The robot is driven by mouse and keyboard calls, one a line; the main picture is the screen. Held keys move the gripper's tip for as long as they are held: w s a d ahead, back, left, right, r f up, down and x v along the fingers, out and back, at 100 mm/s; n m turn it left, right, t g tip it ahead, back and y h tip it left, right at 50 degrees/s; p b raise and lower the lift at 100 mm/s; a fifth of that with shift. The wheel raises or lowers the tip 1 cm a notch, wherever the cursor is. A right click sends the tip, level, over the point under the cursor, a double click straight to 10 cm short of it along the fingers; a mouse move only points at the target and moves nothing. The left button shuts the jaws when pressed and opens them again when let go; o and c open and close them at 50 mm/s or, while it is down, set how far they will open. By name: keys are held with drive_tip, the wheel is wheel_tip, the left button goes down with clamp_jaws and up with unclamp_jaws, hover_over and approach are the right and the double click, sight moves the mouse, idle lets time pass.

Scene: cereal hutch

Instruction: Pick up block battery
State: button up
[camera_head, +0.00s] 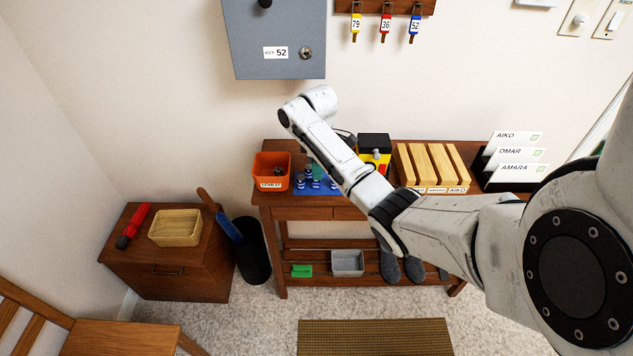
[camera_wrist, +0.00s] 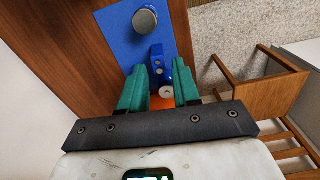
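A blue block battery (camera_wrist: 156,56) with two round terminals stands on the blue mat (camera_wrist: 118,36) in the wrist view. My gripper (camera_wrist: 160,68) has two teal fingers, apart, with the block battery in the gap near their tips; I cannot tell whether they touch it. A round silver-topped battery (camera_wrist: 145,20) stands farther along the mat. In the head view the blue mat (camera_head: 325,188) holds several small blue batteries (camera_head: 316,184), too small to tell which is the block. My arm hides most of my gripper there; a bit of teal finger shows.
An orange bin (camera_head: 271,172) marked USED stands left of the mat on the wooden table. A black-and-yellow lantern (camera_head: 375,148), a slotted wooden rack (camera_head: 430,165) and a card holder (camera_head: 512,176) stand right. A low cabinet (camera_head: 165,270) is at left.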

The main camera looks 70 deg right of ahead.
sight(316, 188)
drive_tip(key=shift+w+d+f+p, duration=0.1)
drive_tip(key=shift+w+f+p, duration=0.05)
drive_tip(key=shift+f, duration=1.3)
drive_tip(key=shift+w+f+p, duration=0.15)
drive_tip(key=shift+f, duration=1.3)
drive_tip(key=shift+c, duration=0.2)
clamp_jaws()
